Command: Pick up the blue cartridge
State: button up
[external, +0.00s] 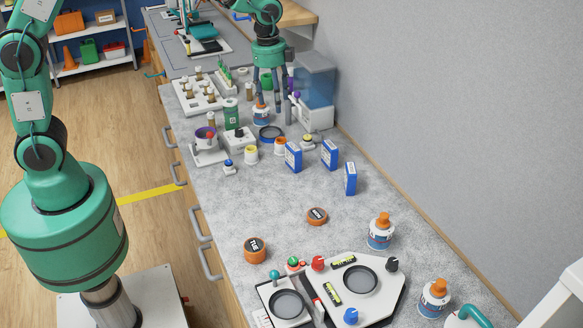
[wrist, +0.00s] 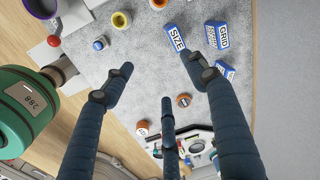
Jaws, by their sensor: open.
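Three blue-and-white boxes stand on the grey counter: the left one (external: 293,157), the middle one (external: 329,155) and the right one (external: 350,178). In the wrist view one box (wrist: 176,38) reads SIZE and another (wrist: 217,35) reads GRID. A small white piece with a blue top (external: 228,166) stands left of them; it also shows in the wrist view (wrist: 99,44). I cannot tell which blue thing is the cartridge. My gripper (external: 273,106) is over the far part of the counter, beyond the boxes. Its three dark fingers (wrist: 161,80) are spread, with nothing between them.
A purple pot (external: 206,136), a green can (external: 231,113) and a dark blue ring-shaped dish (external: 271,134) crowd the counter near my gripper. A clear blue container (external: 315,92) stands by the wall. Bare counter lies nearer, before a white panel (external: 385,285) and orange-topped bottles (external: 380,233).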

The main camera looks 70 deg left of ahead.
aim_at(292, 147)
jog(key=w+f+m+g, duration=0.1)
jog(key=w+f+m, duration=0.1)
jog(key=w+f, duration=0.3)
notch_tip(292, 147, down, 4)
jog(key=shift+w+d+r+m+p, duration=0.15)
jog(key=shift+r+m+p, duration=0.1)
jog(key=shift+m+p, duration=0.1)
jog(key=shift+f, duration=0.1)
jog(key=shift+f+b, duration=0.3)
jog(key=shift+f, duration=3.9)
jog(key=shift+w+d+f, duration=0.1)
jog(key=shift+f, duration=2.5)
jog(key=c, duration=1.3)
